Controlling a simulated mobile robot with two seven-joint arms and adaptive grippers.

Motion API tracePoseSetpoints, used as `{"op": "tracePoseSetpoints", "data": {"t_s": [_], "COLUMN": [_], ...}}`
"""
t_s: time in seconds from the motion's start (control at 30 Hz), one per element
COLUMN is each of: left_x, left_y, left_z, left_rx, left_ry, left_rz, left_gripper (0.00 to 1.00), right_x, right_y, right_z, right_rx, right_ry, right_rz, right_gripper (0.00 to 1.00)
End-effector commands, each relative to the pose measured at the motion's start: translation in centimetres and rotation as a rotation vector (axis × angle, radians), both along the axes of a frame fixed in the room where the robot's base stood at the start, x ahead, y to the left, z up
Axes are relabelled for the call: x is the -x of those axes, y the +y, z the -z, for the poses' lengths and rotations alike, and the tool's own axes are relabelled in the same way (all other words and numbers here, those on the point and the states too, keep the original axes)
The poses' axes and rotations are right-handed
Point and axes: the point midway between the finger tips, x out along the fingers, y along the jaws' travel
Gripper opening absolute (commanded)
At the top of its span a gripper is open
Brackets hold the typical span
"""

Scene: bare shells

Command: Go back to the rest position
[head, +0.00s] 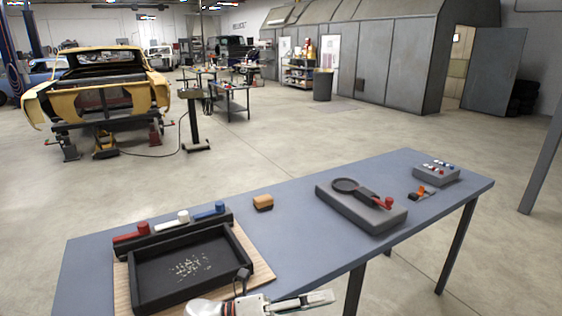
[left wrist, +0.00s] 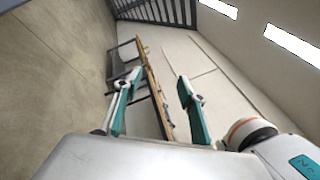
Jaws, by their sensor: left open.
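My left gripper (head: 287,286) is at the bottom edge of the head view, by the near right corner of a black tray. Its fingers are apart with nothing between them. In the left wrist view the two teal-and-grey fingers (left wrist: 159,76) are spread wide and empty, and a table edge (left wrist: 152,80) shows beyond them, seen tilted. Only the end of my left arm shows in the head view. My right gripper is in neither view.
Open floor lies beyond, before a yellow car body (head: 95,95).

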Motion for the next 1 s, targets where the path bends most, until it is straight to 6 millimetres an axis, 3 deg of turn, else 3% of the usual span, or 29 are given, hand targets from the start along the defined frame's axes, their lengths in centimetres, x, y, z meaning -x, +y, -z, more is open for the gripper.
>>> {"op": "tracePoseSetpoints", "data": {"t_s": [0.13, 0.23, 0.47, 0.67, 0.8, 1.0], "left_x": [-0.5, -1.2, -0.8, 3.3, 8.1, 13.6], "left_y": [1.3, 3.4, 10.5, 18.1, 23.0, 27.2], "left_z": [1.0, 2.6, 9.6, 18.0, 23.4, 27.6], "left_rx": [0.174, 0.285, 0.534, 0.752, 0.892, 1.021], "left_ry": [0.328, 0.553, 1.068, 1.49, 1.733, 1.927], "left_rz": [-0.164, -0.277, -0.542, -0.788, -0.955, -1.111], "left_gripper": [0.41, 0.41, 0.41, 0.41, 0.41, 0.41], "right_x": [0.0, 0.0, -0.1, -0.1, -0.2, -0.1], "right_y": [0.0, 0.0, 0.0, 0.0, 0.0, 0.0], "right_z": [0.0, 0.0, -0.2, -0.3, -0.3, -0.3], "right_rx": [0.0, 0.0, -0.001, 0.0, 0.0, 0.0], "right_ry": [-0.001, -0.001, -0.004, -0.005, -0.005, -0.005], "right_rz": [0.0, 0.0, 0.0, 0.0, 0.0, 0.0], "right_gripper": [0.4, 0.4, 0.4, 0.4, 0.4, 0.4]}}
